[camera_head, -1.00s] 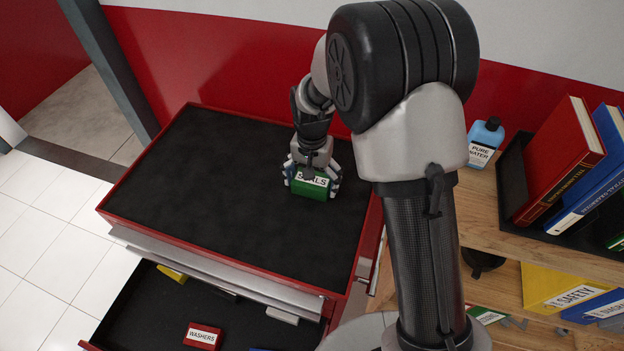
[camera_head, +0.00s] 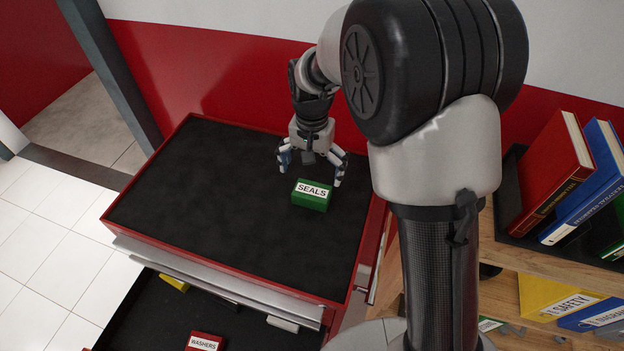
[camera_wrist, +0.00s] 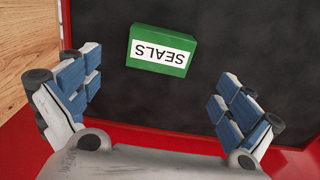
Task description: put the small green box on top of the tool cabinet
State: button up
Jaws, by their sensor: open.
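The small green box (camera_head: 311,196), labelled SEALS, rests on the black top of the red tool cabinet (camera_head: 220,215), near its right side. In the wrist view the green box (camera_wrist: 160,50) lies beyond my fingertips, with clear space around it. My gripper (camera_head: 313,172) is open and empty, just behind and above the box, apart from it. In the wrist view its two fingers (camera_wrist: 160,105) are spread wide on either side.
An open drawer (camera_head: 130,310) below the cabinet top holds a red WASHERS box (camera_head: 204,342) and a yellow item (camera_head: 174,283). A wooden shelf (camera_head: 500,255) with books (camera_head: 553,172) stands to the right. The cabinet top's left is clear.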

jog(key=shift+r, duration=1.75)
jog(key=s+d+r+n+t, duration=0.2)
jog(key=s+d+r, duration=0.4)
jog(key=s+r, duration=0.55)
jog(key=s+d+r+n+t, duration=0.2)
jog(key=s+d, duration=0.2)
jog(key=s, duration=1)
jog(key=shift+s+d+t, duration=0.15)
jog(key=shift+s+t, duration=0.15)
jog(key=shift+s, duration=0.1)
